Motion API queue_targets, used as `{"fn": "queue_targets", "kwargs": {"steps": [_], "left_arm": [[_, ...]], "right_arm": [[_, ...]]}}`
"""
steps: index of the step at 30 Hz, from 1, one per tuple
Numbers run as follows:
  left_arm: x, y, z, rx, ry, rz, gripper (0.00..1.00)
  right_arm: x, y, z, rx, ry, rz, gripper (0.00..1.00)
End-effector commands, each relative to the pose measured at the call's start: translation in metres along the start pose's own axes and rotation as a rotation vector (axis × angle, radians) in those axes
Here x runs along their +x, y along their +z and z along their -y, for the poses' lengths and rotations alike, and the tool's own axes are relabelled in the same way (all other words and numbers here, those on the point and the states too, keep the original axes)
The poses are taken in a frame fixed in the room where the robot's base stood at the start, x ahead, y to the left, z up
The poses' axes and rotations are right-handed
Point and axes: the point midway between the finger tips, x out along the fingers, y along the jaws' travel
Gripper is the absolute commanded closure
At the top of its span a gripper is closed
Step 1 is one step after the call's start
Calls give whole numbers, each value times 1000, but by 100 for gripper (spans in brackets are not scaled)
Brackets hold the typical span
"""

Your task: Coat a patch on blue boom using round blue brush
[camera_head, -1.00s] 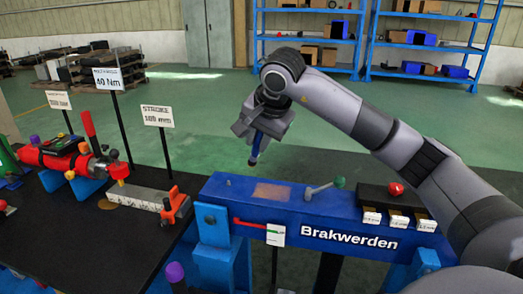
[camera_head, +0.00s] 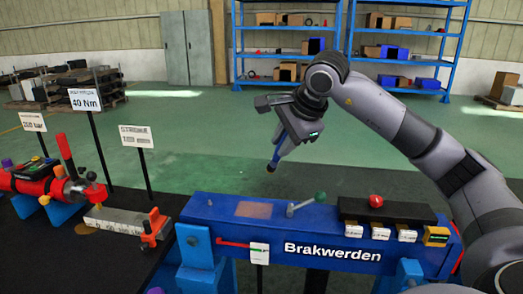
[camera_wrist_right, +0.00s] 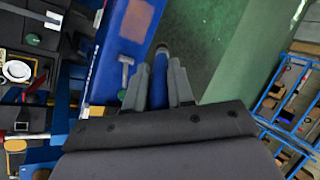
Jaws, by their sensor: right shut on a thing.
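The blue boom (camera_head: 225,226) marked "Brakwerden" lies across the lower middle of the head view. A brownish rectangular patch (camera_head: 254,209) is on its top, left of a grey lever with a green knob (camera_head: 320,197). My right gripper (camera_head: 287,134) is shut on the round blue brush (camera_head: 277,154). The brush tilts, its dark tip pointing down and left, and appears above and beyond the patch, apart from the boom. In the right wrist view the brush (camera_wrist_right: 160,72) shows between the fingers, beside the boom (camera_wrist_right: 103,75) and the patch (camera_wrist_right: 136,20). My left gripper is not in view.
A black tray (camera_head: 410,212) with a red knob and several small labelled boxes is at the boom's right end. A black table (camera_head: 95,265) at left holds a red device (camera_head: 50,180) and upright signs (camera_head: 85,100). Blue shelves (camera_head: 290,50) stand far behind green floor.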

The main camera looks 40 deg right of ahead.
Motion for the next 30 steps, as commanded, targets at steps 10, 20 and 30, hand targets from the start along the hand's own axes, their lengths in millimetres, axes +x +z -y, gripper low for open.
{"fn": "queue_targets", "kwargs": {"steps": [10, 20, 30], "left_arm": [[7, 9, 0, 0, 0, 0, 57], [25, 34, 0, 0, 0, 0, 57], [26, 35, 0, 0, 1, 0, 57]], "right_arm": [[3, -8, -10, 79, -11, -1, 100], [32, -9, -29, 77, -12, -1, 100], [33, -9, -30, 77, -12, -1, 100]]}}
